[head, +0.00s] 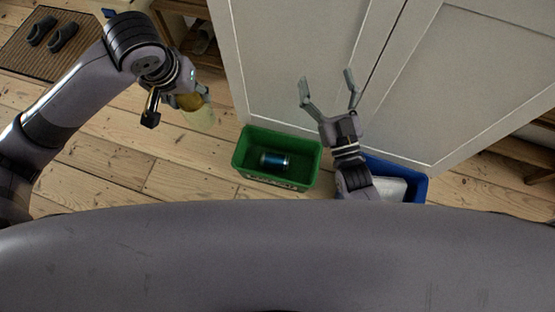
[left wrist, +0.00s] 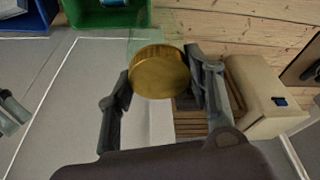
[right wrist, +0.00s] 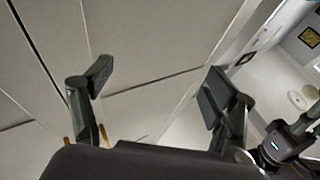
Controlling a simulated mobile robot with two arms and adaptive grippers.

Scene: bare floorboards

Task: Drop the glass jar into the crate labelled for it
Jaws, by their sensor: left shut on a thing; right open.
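The glass jar (head: 200,116) is pale and see-through; its gold lid (left wrist: 160,72) faces the camera in the left wrist view. My left gripper (head: 186,97) is shut on the jar around the lid end and holds it up, left of the green crate. The green crate (head: 243,152) stands on the floor with a blue-and-dark can (head: 274,160) lying inside; the marking on its front is unreadable. The blue crate (head: 420,188), partly hidden by my right arm, holds something white. My right gripper (head: 328,90) is open and empty before the cabinet doors.
A white cabinet (head: 300,60) stands right behind the crates. A mat (head: 50,45) with dark slippers (head: 52,35) lies at the far left. A wooden bench (head: 540,150) is at the right. Bare floorboards lie left of the green crate.

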